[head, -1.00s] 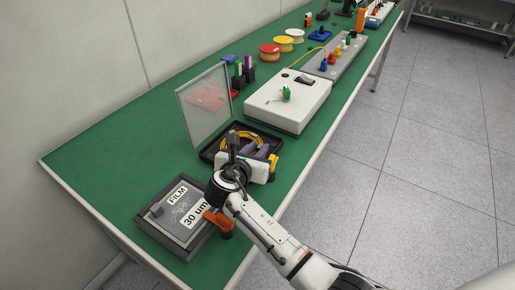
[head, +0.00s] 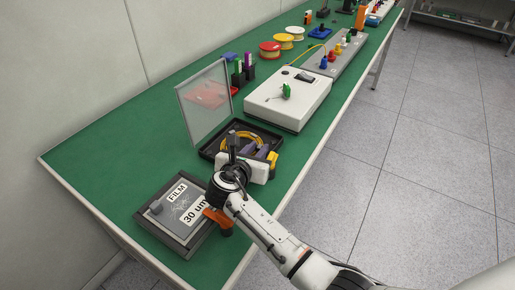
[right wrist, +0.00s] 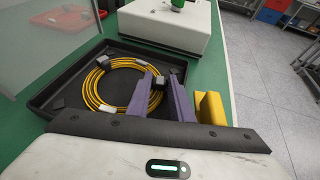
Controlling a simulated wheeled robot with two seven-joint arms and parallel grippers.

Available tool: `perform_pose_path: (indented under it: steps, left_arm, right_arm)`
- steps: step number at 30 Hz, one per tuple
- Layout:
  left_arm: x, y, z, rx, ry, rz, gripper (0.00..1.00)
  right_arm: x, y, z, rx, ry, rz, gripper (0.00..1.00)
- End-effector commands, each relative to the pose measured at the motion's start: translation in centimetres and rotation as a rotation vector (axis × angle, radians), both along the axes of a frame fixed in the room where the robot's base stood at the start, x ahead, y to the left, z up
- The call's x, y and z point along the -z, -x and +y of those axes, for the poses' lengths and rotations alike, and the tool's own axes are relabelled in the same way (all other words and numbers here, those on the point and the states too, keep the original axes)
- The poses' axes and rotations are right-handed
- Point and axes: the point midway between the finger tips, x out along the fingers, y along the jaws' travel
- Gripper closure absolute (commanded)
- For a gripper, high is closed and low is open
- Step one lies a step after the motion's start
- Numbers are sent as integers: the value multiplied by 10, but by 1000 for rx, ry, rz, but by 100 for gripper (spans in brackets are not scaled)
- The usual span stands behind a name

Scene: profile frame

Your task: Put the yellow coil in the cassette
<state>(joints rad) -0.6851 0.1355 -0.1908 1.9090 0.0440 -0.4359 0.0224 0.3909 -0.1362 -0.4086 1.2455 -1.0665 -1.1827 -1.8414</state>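The yellow coil (head: 243,136) lies in the open black cassette (head: 209,151), whose clear lid (head: 207,100) stands raised at the back left. My right gripper (head: 258,150) has purple fingers, also seen in the right wrist view (right wrist: 161,88). They stand apart at the coil's right side, with a gap between their tips. The near finger hides part of the coil; I cannot tell whether they touch it. My left gripper is not in view.
A grey case marked "FILM 30 um" (head: 180,217) lies at the near left. A white box (head: 287,98) stands behind the cassette. A yellow block (right wrist: 210,108) is right of my fingers. Red and yellow spools (head: 270,50) are further back. The green bench at left is clear.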

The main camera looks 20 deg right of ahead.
Motion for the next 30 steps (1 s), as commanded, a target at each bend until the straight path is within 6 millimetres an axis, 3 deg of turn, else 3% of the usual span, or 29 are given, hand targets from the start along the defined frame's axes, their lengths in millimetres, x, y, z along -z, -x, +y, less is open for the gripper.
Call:
perform_pose_path:
  steps: [1, 4, 23, 30]
  left_arm:
    - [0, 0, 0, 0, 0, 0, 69]
    - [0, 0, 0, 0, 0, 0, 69]
    - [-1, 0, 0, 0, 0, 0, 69]
    - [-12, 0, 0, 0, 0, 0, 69]
  right_arm:
    - [0, 0, 0, 0, 0, 0, 74]
    - [0, 0, 0, 1, 0, 0, 58]
    - [2, 2, -3, 8, 3, 7, 58]
    - [-24, 2, -3, 9, 1, 3, 58]
